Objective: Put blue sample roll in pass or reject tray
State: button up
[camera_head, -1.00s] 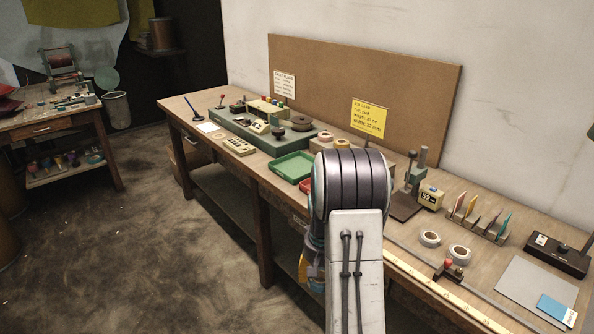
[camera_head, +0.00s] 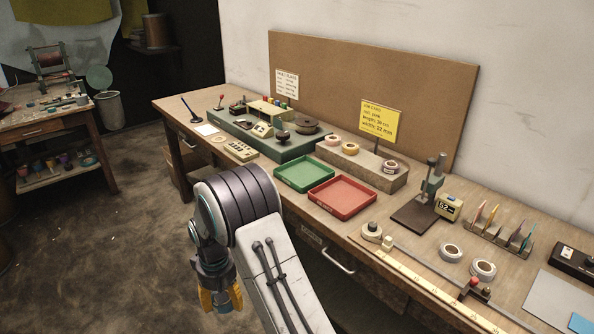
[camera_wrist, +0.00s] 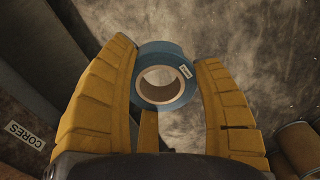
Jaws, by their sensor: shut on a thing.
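The blue sample roll (camera_wrist: 163,76) is gripped between the yellow fingers of my gripper (camera_wrist: 165,92) in the wrist view, with a small white label on its rim. The green tray (camera_head: 305,187) and the red tray (camera_head: 342,214) lie side by side on the bench, up and to the right of my gripper. Both look empty. The writing on their front edges is too small to read.
The bench carries a green winding machine (camera_head: 265,141) left of the trays and a wooden block (camera_head: 365,165) with several rolls behind them. A gauge stand (camera_head: 420,214) and white rolls (camera_head: 483,271) stand to the right. The bench's front edge lies between my gripper and the trays.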

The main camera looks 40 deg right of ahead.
aim_at(303, 176)
jog(key=i+l, duration=0.15)
jog(key=i, duration=0.45)
jog(key=i+l, duration=0.1)
jog(key=i, duration=0.5)
